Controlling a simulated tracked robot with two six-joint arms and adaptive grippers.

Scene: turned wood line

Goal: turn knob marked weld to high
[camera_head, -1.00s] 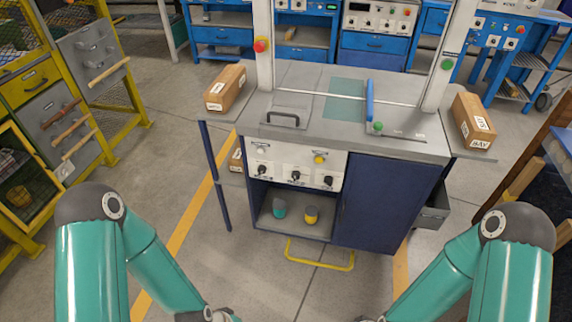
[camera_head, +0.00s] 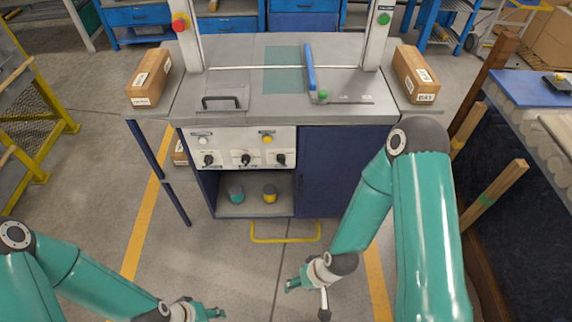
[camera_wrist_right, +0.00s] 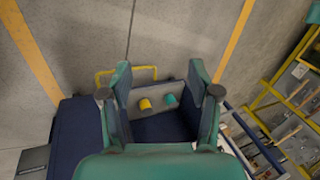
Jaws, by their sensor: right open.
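The white control panel (camera_head: 226,142) is on the front of the blue-grey workbench. It carries a row of dark knobs: left (camera_head: 209,160), middle (camera_head: 245,159) and right (camera_head: 281,159). Their markings are too small to read, so I cannot tell which is weld. My right gripper (camera_head: 307,297) is open and empty, below and in front of the panel, clear of the knobs. Its spread fingers also show in the right wrist view (camera_wrist_right: 165,88). My left gripper (camera_head: 212,312) is at the bottom edge, partly seen, its opening unclear.
A cubby under the panel holds a teal item (camera_head: 236,193) and a yellow item (camera_head: 270,191). A yellow floor bar (camera_head: 285,240) sticks out in front of the bench. Boxes (camera_head: 150,78) (camera_head: 416,75) stand on side shelves. A roller table (camera_head: 540,100) is at right.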

